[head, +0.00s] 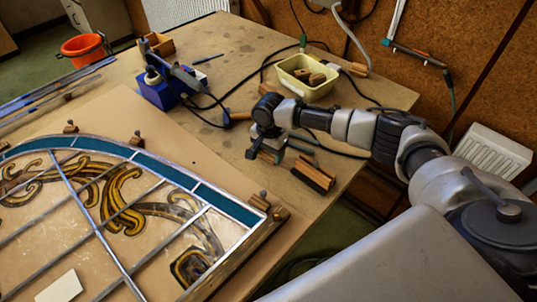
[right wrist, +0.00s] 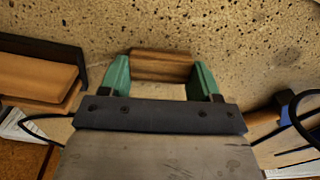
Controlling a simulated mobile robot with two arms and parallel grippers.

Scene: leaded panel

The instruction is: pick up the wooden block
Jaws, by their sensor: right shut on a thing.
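The wooden block (right wrist: 161,66) is a small brown piece with visible grain, between the two green fingers of my right gripper (right wrist: 160,80) in the right wrist view. The fingers press on its two ends. In the head view my right gripper (head: 268,153) points down over the table's right part, with the block mostly hidden by it. I cannot tell whether the block touches the table. My left gripper is not in view.
A wooden piece with a dark edge (head: 313,174) lies close to the right of the gripper. A cream tub (head: 307,88) stands behind, a blue stand (head: 163,90) to the left. The leaded panel (head: 120,215) fills the front left. Cables cross the table.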

